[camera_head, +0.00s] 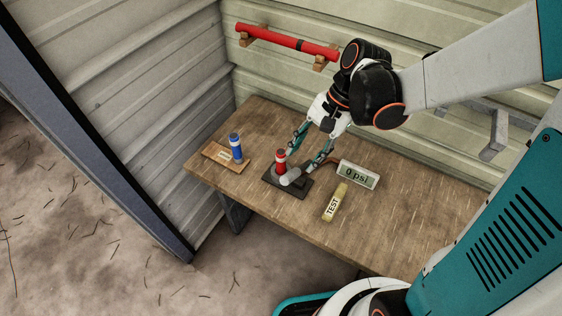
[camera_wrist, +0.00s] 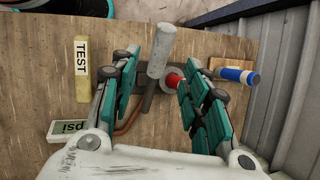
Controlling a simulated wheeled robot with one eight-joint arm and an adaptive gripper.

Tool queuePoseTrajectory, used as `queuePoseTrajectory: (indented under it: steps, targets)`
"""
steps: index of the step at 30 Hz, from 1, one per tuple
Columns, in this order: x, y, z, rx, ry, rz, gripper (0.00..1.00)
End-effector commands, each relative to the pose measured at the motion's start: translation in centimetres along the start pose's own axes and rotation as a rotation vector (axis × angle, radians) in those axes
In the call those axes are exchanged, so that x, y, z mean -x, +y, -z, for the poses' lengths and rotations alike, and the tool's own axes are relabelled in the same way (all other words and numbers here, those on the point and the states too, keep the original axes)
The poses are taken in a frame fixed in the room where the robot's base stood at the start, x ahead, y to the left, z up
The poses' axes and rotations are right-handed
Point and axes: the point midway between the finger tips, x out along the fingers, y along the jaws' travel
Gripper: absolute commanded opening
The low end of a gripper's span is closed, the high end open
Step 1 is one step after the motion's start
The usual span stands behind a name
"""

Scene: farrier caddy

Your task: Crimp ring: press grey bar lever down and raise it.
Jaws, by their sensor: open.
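The grey bar lever (camera_head: 291,176) sits on a dark base plate (camera_head: 300,189) on the bench, beside an upright red cylinder (camera_head: 281,164) with a pale band. In the wrist view the lever (camera_wrist: 160,52) has a thick pale end and a thinner grey shaft. My gripper (camera_head: 299,161) is open above and behind the lever, with teal fingers pointing down. In the wrist view the lever and part of the red cylinder (camera_wrist: 174,78) show between the spread fingers (camera_wrist: 155,78). I cannot tell whether a finger touches the lever. The fingers hide part of the base.
A display (camera_head: 358,175) reading 0 psi and a yellow TEST block (camera_head: 334,202) are to the right on the wooden bench (camera_head: 400,215). A red bar (camera_head: 290,42) hangs on the wall behind.

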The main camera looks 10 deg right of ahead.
Motion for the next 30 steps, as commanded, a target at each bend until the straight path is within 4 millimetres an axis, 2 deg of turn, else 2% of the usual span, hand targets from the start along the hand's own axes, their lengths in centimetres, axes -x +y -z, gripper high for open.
queuePoseTrajectory:
  steps: [1,3,12,18,28,30]
  targets:
    - [-1.4,0.0,0.1,0.003,0.000,-0.001,0.42]
    - [-2.9,0.0,0.1,0.003,0.000,-0.001,0.42]
    - [-7.9,0.0,0.1,0.002,0.001,0.000,0.42]
    - [-9.3,0.0,0.1,0.002,0.001,0.000,0.42]
    - [-9.5,0.0,0.0,0.001,0.001,0.000,0.42]
    - [-9.5,0.0,0.0,0.001,0.001,0.000,0.27]
